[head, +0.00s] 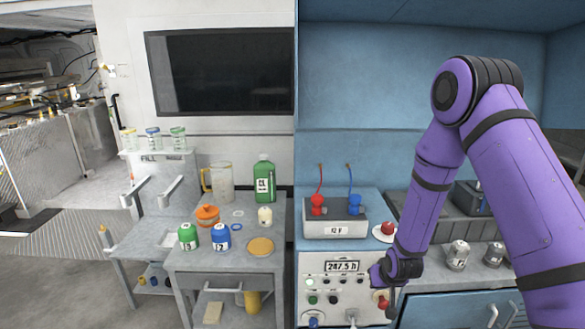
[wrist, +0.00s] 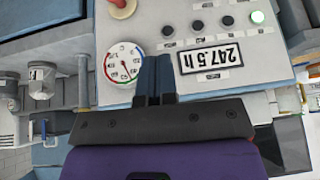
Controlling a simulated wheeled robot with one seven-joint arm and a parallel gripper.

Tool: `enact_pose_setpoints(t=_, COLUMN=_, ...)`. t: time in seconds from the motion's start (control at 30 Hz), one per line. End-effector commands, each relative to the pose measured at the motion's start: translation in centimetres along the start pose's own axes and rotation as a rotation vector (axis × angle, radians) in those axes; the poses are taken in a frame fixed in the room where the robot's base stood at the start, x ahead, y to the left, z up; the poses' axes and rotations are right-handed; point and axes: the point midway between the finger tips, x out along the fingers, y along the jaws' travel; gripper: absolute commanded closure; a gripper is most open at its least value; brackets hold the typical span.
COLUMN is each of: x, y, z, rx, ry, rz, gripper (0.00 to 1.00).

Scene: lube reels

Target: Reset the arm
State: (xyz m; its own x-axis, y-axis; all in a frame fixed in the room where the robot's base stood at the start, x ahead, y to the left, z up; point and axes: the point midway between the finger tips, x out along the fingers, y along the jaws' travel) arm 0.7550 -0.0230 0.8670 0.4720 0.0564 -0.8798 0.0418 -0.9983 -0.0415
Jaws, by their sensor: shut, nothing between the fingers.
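My purple arm comes in from the right in the head view and hangs down in front of the grey control panel (head: 322,269). My gripper (head: 387,305) is at the panel's right side, near a red knob or button there. In the wrist view the two dark fingers of my gripper (wrist: 155,75) are together, with nothing between them. Behind them is the panel face, with a round gauge (wrist: 123,62) to the left and an hour display (wrist: 210,56) reading 247.5 h to the right. I cannot tell whether the fingertips touch the panel.
A 12 V box (head: 335,228) with red and blue clamps stands above the panel. Grey canisters (head: 458,255) stand on the counter to the right. Open floor lies far left.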

Motion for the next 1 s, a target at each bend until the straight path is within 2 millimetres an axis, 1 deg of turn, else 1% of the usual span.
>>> enact_pose_setpoints(t=0.03, x=-1.7, y=0.1, z=-1.3, rx=-0.001, ry=0.007, rz=0.002, gripper=1.0)
enact_pose_setpoints(t=0.17, x=-5.8, y=0.2, z=-3.6, rx=-0.003, ry=0.005, rz=0.005, gripper=1.0)
enact_pose_setpoints(t=0.2, x=-7.1, y=0.2, z=-4.2, rx=-0.003, ry=0.005, rz=0.007, gripper=1.0)
enact_pose_setpoints(t=0.33, x=-11.3, y=0.4, z=-5.8, rx=-0.004, ry=0.002, rz=0.011, gripper=1.0)
enact_pose_setpoints(t=0.47, x=-15.6, y=0.5, z=-7.0, rx=-0.005, ry=0.0, rz=0.016, gripper=1.0)
enact_pose_setpoints(t=0.5, x=-17.0, y=0.6, z=-7.2, rx=-0.005, ry=-0.001, rz=0.017, gripper=1.0)
enact_pose_setpoints(t=0.57, x=-19.0, y=0.6, z=-7.6, rx=-0.005, ry=-0.001, rz=0.019, gripper=1.0)
enact_pose_setpoints(t=0.6, x=-20.3, y=0.7, z=-7.8, rx=-0.005, ry=-0.002, rz=0.021, gripper=1.0)
enact_pose_setpoints(t=0.77, x=-25.7, y=0.8, z=-7.9, rx=-0.004, ry=-0.005, rz=0.026, gripper=1.0)
enact_pose_setpoints(t=0.8, x=-27.0, y=0.9, z=-7.9, rx=-0.004, ry=-0.006, rz=0.028, gripper=1.0)
enact_pose_setpoints(t=1.0, x=-33.4, y=1.0, z=-6.9, rx=-0.001, ry=-0.009, rz=0.035, gripper=1.0)
